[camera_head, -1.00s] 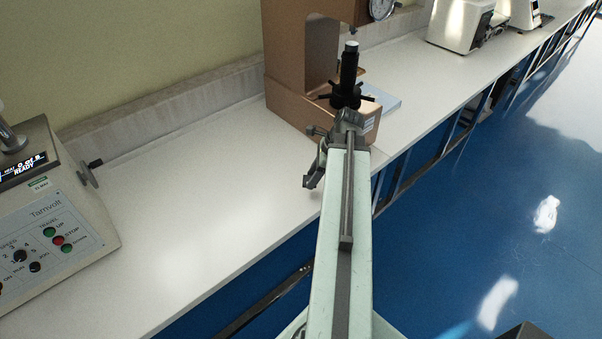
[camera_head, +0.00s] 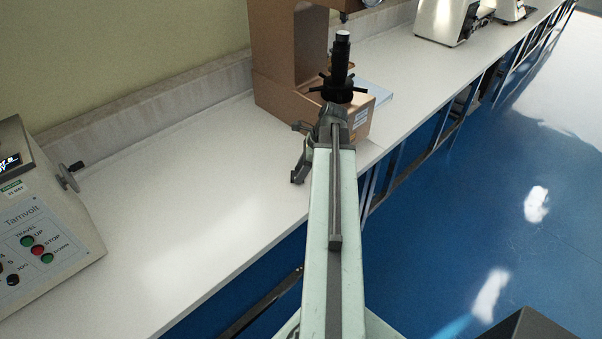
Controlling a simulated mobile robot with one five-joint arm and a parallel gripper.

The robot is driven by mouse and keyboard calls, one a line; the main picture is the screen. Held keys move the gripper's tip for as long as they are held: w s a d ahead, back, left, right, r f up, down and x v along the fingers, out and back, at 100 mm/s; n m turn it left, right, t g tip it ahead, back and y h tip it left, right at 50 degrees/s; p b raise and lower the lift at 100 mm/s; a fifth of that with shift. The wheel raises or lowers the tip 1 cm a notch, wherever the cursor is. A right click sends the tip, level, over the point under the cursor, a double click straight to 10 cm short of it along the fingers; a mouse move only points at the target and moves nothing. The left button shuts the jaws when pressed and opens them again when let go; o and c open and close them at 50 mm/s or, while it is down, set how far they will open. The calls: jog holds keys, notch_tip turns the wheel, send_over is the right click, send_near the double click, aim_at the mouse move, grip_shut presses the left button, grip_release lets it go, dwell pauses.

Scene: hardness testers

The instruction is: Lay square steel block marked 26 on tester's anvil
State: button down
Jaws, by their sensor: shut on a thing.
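The tester (camera_head: 285,50) is a brown, C-shaped machine on the bench, top centre, with its upper part cut off by the frame. Its black screw post with a spoked handwheel (camera_head: 338,91) stands upright on the base. The anvil (camera_head: 343,36) is the small pale top of that post, and nothing is seen lying on it. My gripper (camera_head: 297,178) is small and partly hidden by my arm, left of the arm's end and lower in the picture than the handwheel. It is shut on the steel block, which is too small and dark to make out; no marking is readable.
A grey Tamvolt machine (camera_head: 45,215) with buttons and a side crank stands at left. A light blue flat item (camera_head: 375,92) lies beside the tester's base. Other machines (camera_head: 447,20) stand at the far right. The white bench (camera_head: 190,190) between is clear.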

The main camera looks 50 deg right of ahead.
jog(key=shift+f, duration=0.2)
jog(key=c, duration=0.8)
grip_release()
jog(key=shift+r, duration=0.1)
jog(key=p+v, duration=1.1)
jog(key=v, duration=0.1)
jog(key=shift+r, duration=0.15)
